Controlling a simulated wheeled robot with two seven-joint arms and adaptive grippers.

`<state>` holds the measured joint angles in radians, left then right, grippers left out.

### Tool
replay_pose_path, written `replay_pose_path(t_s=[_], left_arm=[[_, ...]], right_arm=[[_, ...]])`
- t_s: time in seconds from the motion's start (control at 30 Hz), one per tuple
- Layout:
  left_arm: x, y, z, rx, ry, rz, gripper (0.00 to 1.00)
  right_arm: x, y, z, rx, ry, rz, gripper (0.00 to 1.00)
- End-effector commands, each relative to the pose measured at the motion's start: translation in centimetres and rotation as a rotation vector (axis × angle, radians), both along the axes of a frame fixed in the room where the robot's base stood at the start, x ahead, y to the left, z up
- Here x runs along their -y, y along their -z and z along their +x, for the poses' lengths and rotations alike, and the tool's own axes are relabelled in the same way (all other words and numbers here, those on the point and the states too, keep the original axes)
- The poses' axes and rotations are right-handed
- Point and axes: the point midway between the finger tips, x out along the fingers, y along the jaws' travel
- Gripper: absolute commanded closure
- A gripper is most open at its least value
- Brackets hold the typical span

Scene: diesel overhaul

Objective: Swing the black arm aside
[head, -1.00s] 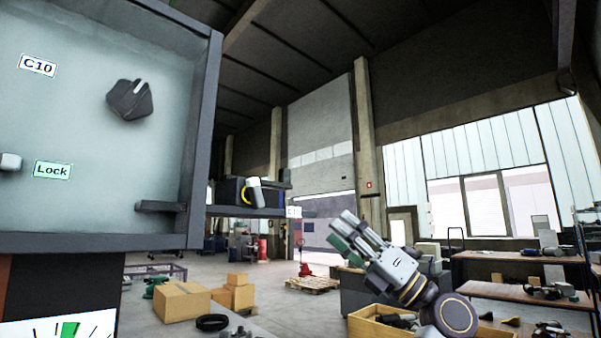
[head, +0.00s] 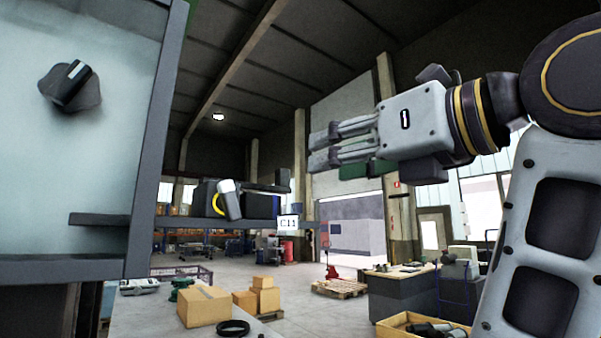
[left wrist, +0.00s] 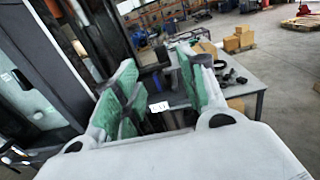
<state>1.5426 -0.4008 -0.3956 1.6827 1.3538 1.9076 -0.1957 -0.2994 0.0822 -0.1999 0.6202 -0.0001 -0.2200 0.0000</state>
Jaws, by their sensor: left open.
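My left gripper (head: 318,151) is raised at the right of the head view, fingers pointing left. In the left wrist view its green-padded fingers (left wrist: 162,95) are apart with nothing held. A shelf (head: 250,225) labelled C11 carries a dark unit (head: 206,197) with a white cylinder (head: 229,200) and a dark bar (head: 265,187) on its upper right. I cannot tell for sure whether this bar is the black arm. In the head picture the gripper lies above and right of the shelf, apart from it. My right gripper is not in view.
A pale panel (head: 120,140) with a dark knob (head: 70,85) and a ledge (head: 98,219) fills the left. Cardboard boxes (head: 204,306) and a black ring (head: 233,328) lie on a surface below. Open air lies between shelf and gripper.

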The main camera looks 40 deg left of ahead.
Motion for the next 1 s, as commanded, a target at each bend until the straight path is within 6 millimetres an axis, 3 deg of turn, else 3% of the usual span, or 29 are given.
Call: replay_pose_path(t_s=[0.2, 0.63, 1.0], left_arm=[[0.3, -0.3, -1.4, 0.032, 0.047, -0.034, 0.59], [0.1, -0.3, -1.3, 0.031, 0.047, -0.034, 0.59], [-2.9, -0.3, -0.4, 0.029, 0.047, -0.037, 0.59]], right_arm=[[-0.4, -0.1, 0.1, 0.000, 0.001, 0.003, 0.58], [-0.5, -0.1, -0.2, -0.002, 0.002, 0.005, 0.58], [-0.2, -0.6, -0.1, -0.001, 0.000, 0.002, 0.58]])
